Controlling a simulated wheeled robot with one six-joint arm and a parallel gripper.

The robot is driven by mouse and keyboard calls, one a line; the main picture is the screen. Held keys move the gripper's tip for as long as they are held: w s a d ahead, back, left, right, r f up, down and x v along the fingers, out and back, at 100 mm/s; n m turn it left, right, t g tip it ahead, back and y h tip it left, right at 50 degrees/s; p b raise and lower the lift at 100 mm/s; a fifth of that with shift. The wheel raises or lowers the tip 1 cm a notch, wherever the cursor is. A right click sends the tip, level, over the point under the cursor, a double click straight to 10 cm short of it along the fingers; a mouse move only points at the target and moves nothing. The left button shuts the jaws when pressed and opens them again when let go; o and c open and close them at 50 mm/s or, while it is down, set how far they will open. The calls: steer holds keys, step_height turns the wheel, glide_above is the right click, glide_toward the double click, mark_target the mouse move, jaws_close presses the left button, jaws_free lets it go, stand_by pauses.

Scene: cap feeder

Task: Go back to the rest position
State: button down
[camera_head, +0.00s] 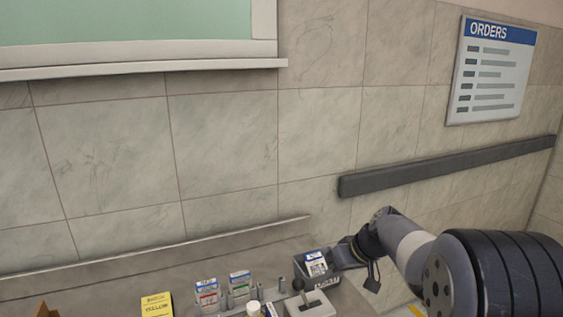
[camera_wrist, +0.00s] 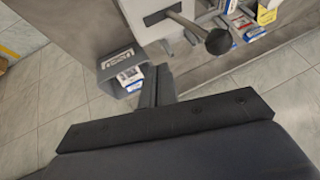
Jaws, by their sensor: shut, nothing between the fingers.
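My gripper (camera_wrist: 155,86) shows in the wrist view with its fingers together and nothing visible between them. In the head view my gripper (camera_head: 344,253) is at the right end of the counter, beside a grey bin (camera_head: 325,279). The bin also shows in the wrist view (camera_wrist: 108,68), just left of my fingertips, with a white and blue box (camera_wrist: 132,78) inside. I cannot tell whether the fingers touch the bin.
A lever device (camera_head: 309,304) with a dark ball knob (camera_wrist: 219,41) stands near the gripper. Boxes (camera_head: 207,294), a yellow notepad (camera_head: 157,305) and a white-capped bottle (camera_head: 253,307) are left of it. A dark wall rail (camera_head: 450,167) is behind my arm. Floor (camera_wrist: 40,100) is open left of the counter in the wrist view.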

steer(key=w+d+f+y, duration=0.2)
steer(key=d, duration=0.5)
steer(key=b+v, duration=0.1)
steer(key=v, duration=0.8)
steer(key=shift+a+r+m+b, duration=0.15)
steer(key=shift+r+m+b, duration=0.15)
steer(key=shift+r, duration=0.15)
steer(key=shift+s+g, duration=0.1)
steer(key=shift+g, duration=0.2)
